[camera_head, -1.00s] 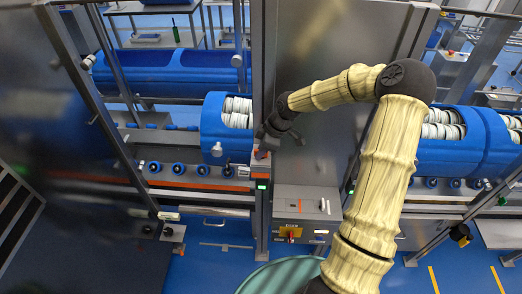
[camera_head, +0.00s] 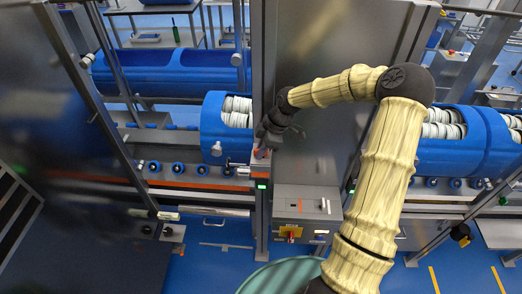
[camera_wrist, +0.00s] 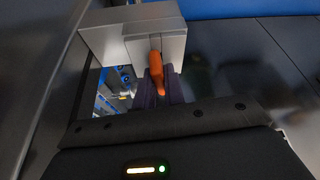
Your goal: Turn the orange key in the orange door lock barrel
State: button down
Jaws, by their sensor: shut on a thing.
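The orange key (camera_wrist: 156,74) shows in the wrist view between the dark fingers of my gripper (camera_wrist: 157,92), which are shut on it. The key points up toward a grey metal lock block (camera_wrist: 168,45), with a dark slot just above the key. In the head view my gripper (camera_head: 264,141) is at the metal post, by a small orange spot (camera_head: 262,153); the key is too small to make out there.
A metal cabinet (camera_head: 320,110) stands right of the post. A control box (camera_head: 306,205) with a red knob on a yellow plate is below. Blue tubs (camera_head: 214,125) with white contents lie behind on the left and right. A teal round bin (camera_head: 275,275) is below.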

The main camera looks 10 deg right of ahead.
jog(key=shift+m, duration=0.3)
jog(key=c, duration=1.4)
grip_release()
jog(key=shift+d+r, duration=0.1)
jog(key=b+v, duration=0.5)
jog(key=v, duration=1.2)
jog(key=shift+s+b, duration=0.3)
jog(key=shift+b, duration=0.1)
jog(key=shift+r, duration=0.1)
